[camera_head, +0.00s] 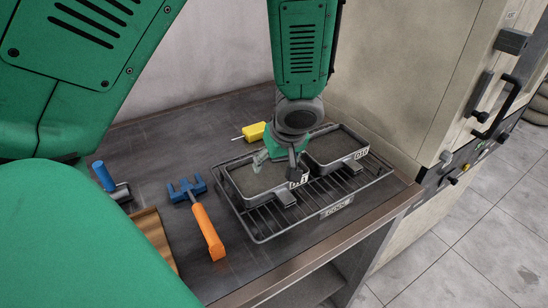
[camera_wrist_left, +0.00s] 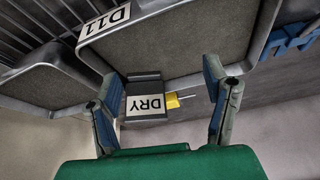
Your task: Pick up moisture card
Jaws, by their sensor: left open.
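A small dark piece with a white label reading DRY (camera_wrist_left: 145,103), which I take for the moisture card, shows at the edge of the near pan in the left wrist view. My left gripper (camera_wrist_left: 162,78) is open, with one finger on each side of this piece in the picture. I cannot tell whether a finger touches it. In the head view, my left gripper (camera_head: 275,160) points down at the back edge of the left pan (camera_head: 237,188), and I cannot make out the card there. My right gripper is not in view.
Two grey-filled pans stand on a wire rack (camera_head: 262,235); the second pan (camera_head: 368,143) is at right. A yellow tool (camera_head: 254,132) lies behind. An orange-handled tool with a blue head (camera_head: 207,230), a blue-handled tool (camera_head: 103,177) and a wooden piece (camera_head: 153,238) lie left. A beige cabinet (camera_head: 400,70) borders the right.

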